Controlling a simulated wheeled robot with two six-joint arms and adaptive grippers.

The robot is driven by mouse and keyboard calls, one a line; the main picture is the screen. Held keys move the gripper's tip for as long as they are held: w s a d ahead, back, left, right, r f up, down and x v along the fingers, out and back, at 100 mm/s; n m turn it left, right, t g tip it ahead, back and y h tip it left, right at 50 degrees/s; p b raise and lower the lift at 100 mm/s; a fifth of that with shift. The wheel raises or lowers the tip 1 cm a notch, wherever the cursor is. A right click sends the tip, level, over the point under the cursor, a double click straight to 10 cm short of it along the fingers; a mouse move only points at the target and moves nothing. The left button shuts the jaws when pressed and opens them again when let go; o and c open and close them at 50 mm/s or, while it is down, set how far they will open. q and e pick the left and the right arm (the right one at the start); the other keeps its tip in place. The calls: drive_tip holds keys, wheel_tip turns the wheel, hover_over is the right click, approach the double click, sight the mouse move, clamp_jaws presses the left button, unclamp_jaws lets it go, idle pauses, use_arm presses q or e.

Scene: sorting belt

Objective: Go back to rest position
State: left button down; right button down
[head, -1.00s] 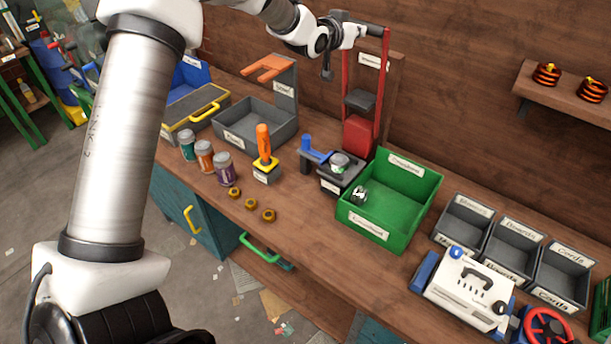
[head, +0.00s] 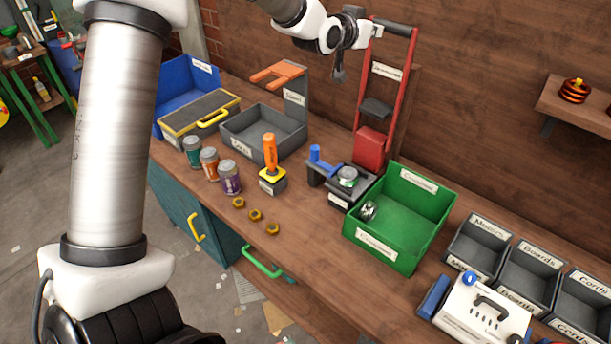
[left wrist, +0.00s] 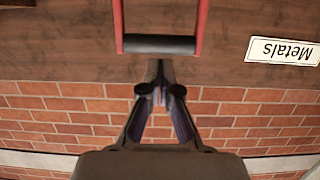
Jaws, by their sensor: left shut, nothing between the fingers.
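My left gripper (head: 339,76) hangs high over the back of the bench, left of the red upright frame (head: 403,70). It is shut and empty. In the left wrist view, the dark fingers (left wrist: 159,77) meet at their tips, in front of a brick wall (left wrist: 60,115). The frame's dark handle bar (left wrist: 160,45) shows just beyond the tips in that view; I cannot tell the exact gap. My right gripper is in neither view.
On the bench stand a green crate (head: 432,227) with a shiny metal item inside, a grey tray (head: 290,150), several jars, an orange-handled tool (head: 270,152) and labelled grey bins (head: 480,235). A white device (head: 480,312) sits front right. Air above the bench front is clear.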

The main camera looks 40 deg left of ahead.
use_arm(q)
drive_tip(key=v, duration=0.3)
drive_tip(key=shift+w, duration=0.2)
drive_tip(key=shift+f, duration=0.1)
